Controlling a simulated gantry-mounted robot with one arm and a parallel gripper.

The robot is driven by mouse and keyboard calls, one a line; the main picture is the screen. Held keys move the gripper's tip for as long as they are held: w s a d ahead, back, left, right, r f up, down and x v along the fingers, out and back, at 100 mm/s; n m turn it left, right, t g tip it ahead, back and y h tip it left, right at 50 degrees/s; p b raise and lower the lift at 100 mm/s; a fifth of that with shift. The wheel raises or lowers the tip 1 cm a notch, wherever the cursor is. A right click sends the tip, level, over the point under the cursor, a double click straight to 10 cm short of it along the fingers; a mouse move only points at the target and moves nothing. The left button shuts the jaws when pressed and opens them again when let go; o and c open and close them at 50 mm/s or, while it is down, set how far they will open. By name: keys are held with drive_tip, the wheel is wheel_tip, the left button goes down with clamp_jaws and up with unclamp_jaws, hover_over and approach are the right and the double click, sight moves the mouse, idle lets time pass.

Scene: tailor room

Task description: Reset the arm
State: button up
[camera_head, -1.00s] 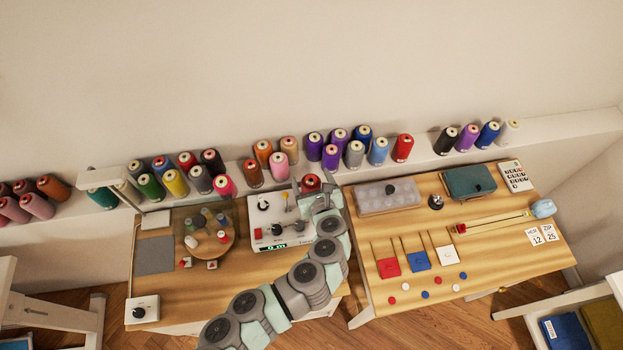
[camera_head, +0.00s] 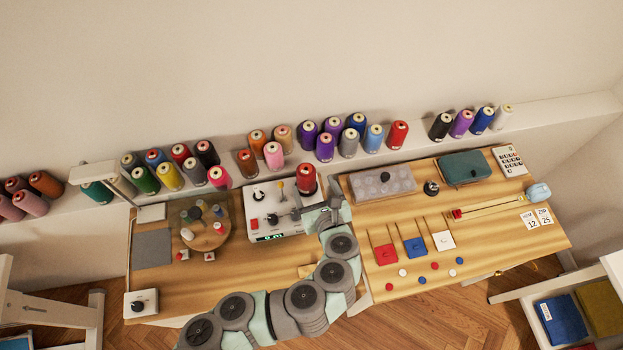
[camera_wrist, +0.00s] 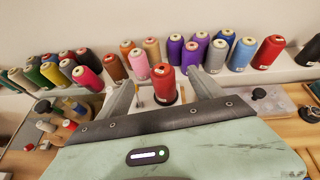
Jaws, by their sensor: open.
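A red thread spool (camera_head: 306,180) stands upright at the machine's back right, just beyond my gripper. In the wrist view the spool (camera_wrist: 163,86) shows in the gap between the fingers, farther off. My arm bends from the bottom edge up to the machine. The spool's base is partly hidden in the head view.
A wall shelf (camera_head: 235,178) holds rows of thread spools behind the tables. Left of the machine is a round wooden tray (camera_head: 225,240) with small spools. The right table holds a clear case (camera_head: 360,188), a teal box (camera_head: 465,168), coloured squares and buttons. Open air lies above the tables.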

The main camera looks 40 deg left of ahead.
drive_tip(key=shift+s+d+r, duration=0.25)
drive_tip(key=shift+d, duration=0.2)
